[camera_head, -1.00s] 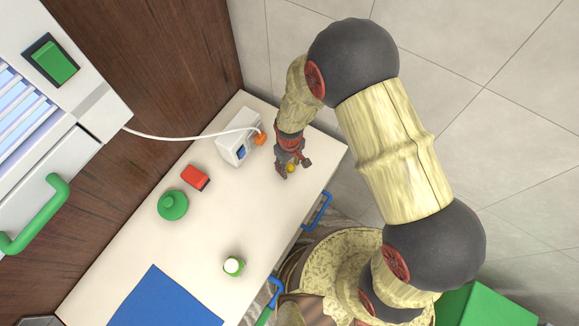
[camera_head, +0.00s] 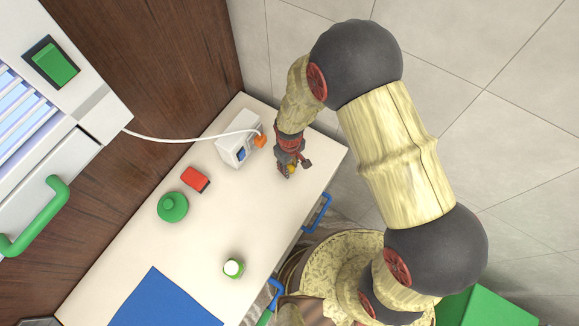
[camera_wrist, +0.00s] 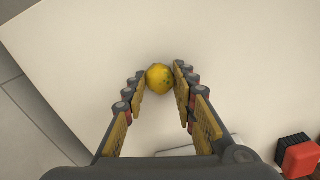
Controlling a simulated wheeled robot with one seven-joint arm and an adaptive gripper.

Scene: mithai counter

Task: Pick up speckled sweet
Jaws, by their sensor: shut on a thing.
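The speckled sweet (camera_wrist: 160,78) is a small yellow ball with darker specks. In the wrist view it sits between the fingertips of my gripper (camera_wrist: 160,84), which is shut on it. In the head view my gripper (camera_head: 287,170) is over the right end of the pale counter, and the yellow sweet (camera_head: 292,168) shows partly between the fingers. I cannot tell whether the sweet touches the counter.
The counter (camera_head: 205,237) holds a white box (camera_head: 232,150) with an orange plug (camera_head: 261,141) and cable, a red block (camera_head: 195,179), a green lidded pot (camera_head: 172,206), a green-and-white jar (camera_head: 233,267) and a blue mat (camera_head: 165,302). A white cabinet stands at left.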

